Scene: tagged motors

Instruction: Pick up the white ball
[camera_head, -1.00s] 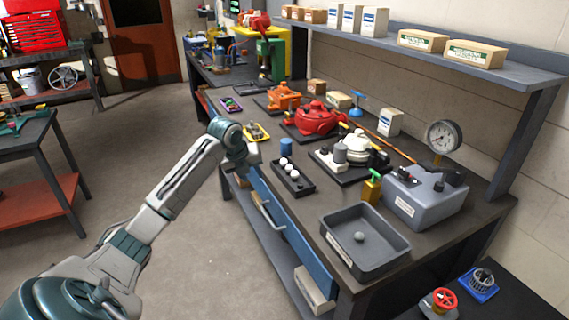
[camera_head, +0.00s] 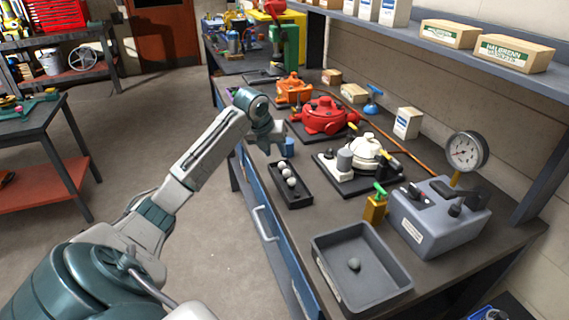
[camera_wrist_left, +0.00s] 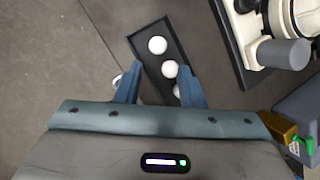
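White balls sit in a row in a small black tray (camera_head: 306,203) near the front edge of the workbench; a white ball (camera_head: 290,182) is the nearest one in the head view. In the left wrist view, a white ball (camera_wrist_left: 157,45) lies at the far end of the tray, another (camera_wrist_left: 169,69) is close to the right finger, and one is partly hidden by that finger. My left gripper (camera_wrist_left: 160,70) is open and empty, with its fingers over the tray. In the head view the left gripper (camera_head: 275,148) is just behind the tray. My right gripper is not in view.
A grey bin (camera_head: 335,288) holding a grey ball (camera_head: 354,265) stands at the front right. A white motor (camera_head: 365,152) on a black base is right of the tray, with a red motor (camera_head: 325,115) behind. A grey gauge box (camera_head: 438,215) stands farther right.

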